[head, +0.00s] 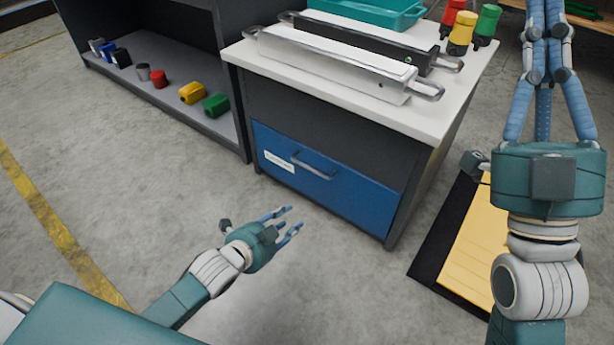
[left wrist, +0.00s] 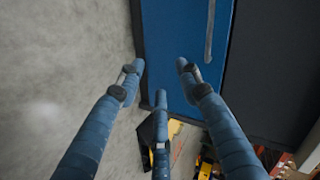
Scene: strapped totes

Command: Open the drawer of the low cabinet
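The low cabinet (head: 421,190) has a dark body, a white top and a blue drawer (head: 340,192). The drawer front looks flush with the cabinet and carries a grey bar handle (head: 313,165) and a white label. My left gripper (head: 290,220) is open and empty, in front of the drawer and below the handle in the head view. In the left wrist view its spread fingers point at the blue drawer front (left wrist: 177,35), with the handle (left wrist: 210,30) beyond the fingertips, apart from them. My right gripper (head: 545,40) is large in the foreground at right, pointing up the picture.
On the cabinet top lie a white long-handled case (head: 330,65), a black one (head: 360,45), a teal tray (head: 370,12) and several coloured canisters (head: 462,32). A grey shelf (head: 170,92) with small items stands left. A yellow-and-black mat (head: 465,240) lies right. Floor before the drawer is clear.

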